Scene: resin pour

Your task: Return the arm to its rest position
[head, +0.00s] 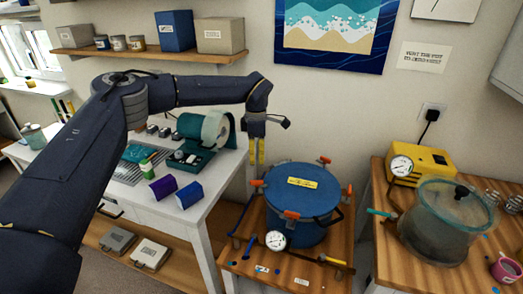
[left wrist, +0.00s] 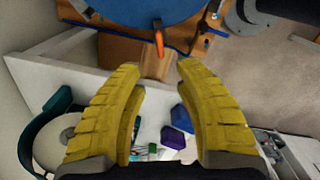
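My left arm reaches in from the left of the head view, bent at the elbow above the white table. Its left gripper (head: 257,163) points down with yellow fingers, in the gap between the white table and the blue pressure pot (head: 303,190). In the left wrist view, the two yellow fingers of the left gripper (left wrist: 160,66) stand apart with nothing between them. The blue pot lid (left wrist: 150,12) and an orange clamp (left wrist: 158,38) lie beyond the fingertips. My right gripper is not in view.
The white table (head: 205,215) carries a purple cup (head: 163,187), a blue cup (head: 189,195) and a teal roll holder (head: 205,130). A wooden table (head: 385,255) at right holds a clear chamber (head: 440,225) and a yellow pump (head: 425,160). A shelf (head: 150,54) hangs behind my arm.

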